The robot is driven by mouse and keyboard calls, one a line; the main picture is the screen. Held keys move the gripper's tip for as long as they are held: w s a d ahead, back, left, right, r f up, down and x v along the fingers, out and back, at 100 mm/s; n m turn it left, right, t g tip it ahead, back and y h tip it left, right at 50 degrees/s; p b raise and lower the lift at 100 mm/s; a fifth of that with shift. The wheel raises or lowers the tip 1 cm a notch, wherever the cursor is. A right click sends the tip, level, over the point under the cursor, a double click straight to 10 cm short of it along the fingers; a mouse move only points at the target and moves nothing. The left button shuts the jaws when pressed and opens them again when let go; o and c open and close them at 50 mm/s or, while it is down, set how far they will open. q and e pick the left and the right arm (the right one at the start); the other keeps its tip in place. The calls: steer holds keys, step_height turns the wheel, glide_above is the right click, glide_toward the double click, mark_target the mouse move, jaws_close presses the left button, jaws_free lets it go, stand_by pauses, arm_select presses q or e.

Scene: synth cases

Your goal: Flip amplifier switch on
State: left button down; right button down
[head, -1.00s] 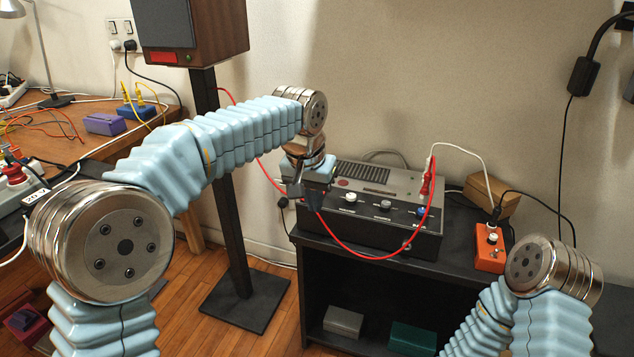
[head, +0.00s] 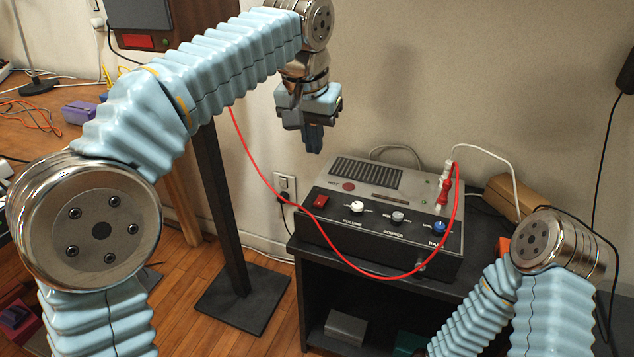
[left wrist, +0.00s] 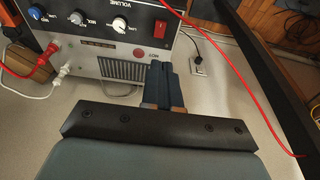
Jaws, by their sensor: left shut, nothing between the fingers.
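The amplifier (head: 372,232) is a grey-topped box with a black front panel, standing on a dark shelf unit. Its red rocker switch (head: 320,202) is at the left end of the panel, beside the white volume knob (head: 357,207). The switch also shows in the left wrist view (left wrist: 160,27), but which way it is tipped I cannot tell. My left gripper (head: 314,141) is shut and empty, pointing down above the amplifier's back left, apart from it. Its dark blue fingers (left wrist: 163,85) are together in the left wrist view. My right gripper is out of view.
A red cable (head: 340,262) loops across the amplifier's front to a red plug (head: 443,196) on its right. A speaker stand (head: 225,200) is left of the shelf unit (head: 390,290). A wooden block (head: 517,195) sits at the right.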

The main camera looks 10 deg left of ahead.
mark_target(318, 203)
arm_select(q)
steer(key=x, duration=0.4)
steer(key=b+x, duration=0.1)
steer(key=x, duration=0.3)
steer(key=s+b+x, duration=0.1)
steer(key=x, duration=0.3)
steer(key=shift+a+f, duration=0.2)
steer(key=shift+f, duration=0.3)
steer(key=shift+s+f+b, duration=0.1)
steer(key=shift+f+b, duration=0.2)
steer(key=shift+f, duration=0.2)
steer(key=f+b, duration=0.1)
steer(key=b, duration=0.1)
steer(key=shift+s+f+t+b, duration=0.1)
steer(key=shift+s+t+b, duration=0.05)
steer(key=shift+t+b, duration=0.2)
steer(key=shift+r+p, duration=0.3)
steer(key=shift+r, duration=0.1)
